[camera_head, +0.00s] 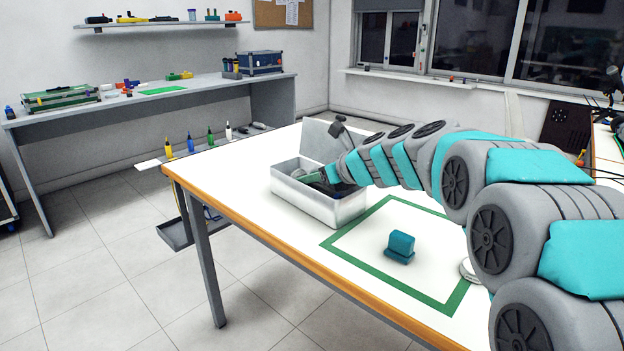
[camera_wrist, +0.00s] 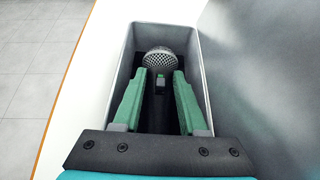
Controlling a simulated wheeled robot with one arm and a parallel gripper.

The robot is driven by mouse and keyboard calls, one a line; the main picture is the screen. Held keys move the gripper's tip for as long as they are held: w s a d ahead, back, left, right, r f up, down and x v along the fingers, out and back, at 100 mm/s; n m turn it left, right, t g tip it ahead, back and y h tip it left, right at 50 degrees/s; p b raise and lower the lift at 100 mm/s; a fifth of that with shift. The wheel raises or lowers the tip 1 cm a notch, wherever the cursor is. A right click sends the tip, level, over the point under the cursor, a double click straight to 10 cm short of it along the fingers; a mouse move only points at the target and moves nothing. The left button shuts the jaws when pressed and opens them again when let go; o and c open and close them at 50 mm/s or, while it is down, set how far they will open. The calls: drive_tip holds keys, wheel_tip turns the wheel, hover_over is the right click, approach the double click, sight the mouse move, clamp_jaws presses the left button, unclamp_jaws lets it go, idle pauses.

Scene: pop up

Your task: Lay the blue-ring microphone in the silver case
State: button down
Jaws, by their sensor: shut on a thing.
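The silver case (camera_head: 322,208) stands open on the white table, with its lid raised at the back. My gripper (camera_head: 308,176) reaches down into it from the right. In the wrist view the green fingers of my gripper (camera_wrist: 161,80) are inside the case (camera_wrist: 205,110), shut on a microphone (camera_wrist: 158,58). Its grey mesh head points toward the far end wall, and its dark handle runs back between the fingers. A small green patch shows just below the head; I cannot make out a blue ring. Whether the microphone touches the case floor is hard to tell.
A teal block (camera_head: 400,246) stands inside a green taped square (camera_head: 350,231) in front of the case. A white round thing (camera_head: 468,270) is partly behind my arm. A dark device (camera_head: 338,128) rises behind the case. A grey workbench (camera_head: 200,88) stands at the left wall.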

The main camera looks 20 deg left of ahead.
drive_tip(key=shift+c, duration=2.2)
unclamp_jaws()
drive_tip(key=shift+d+r, duration=0.1)
drive_tip(key=shift+r, duration=0.05)
drive_tip(key=v, duration=1.1)
drive_tip(key=shift+s+d+r, duration=0.2)
drive_tip(key=shift+s+d, duration=0.05)
drive_tip(key=shift+s, duration=0.05)
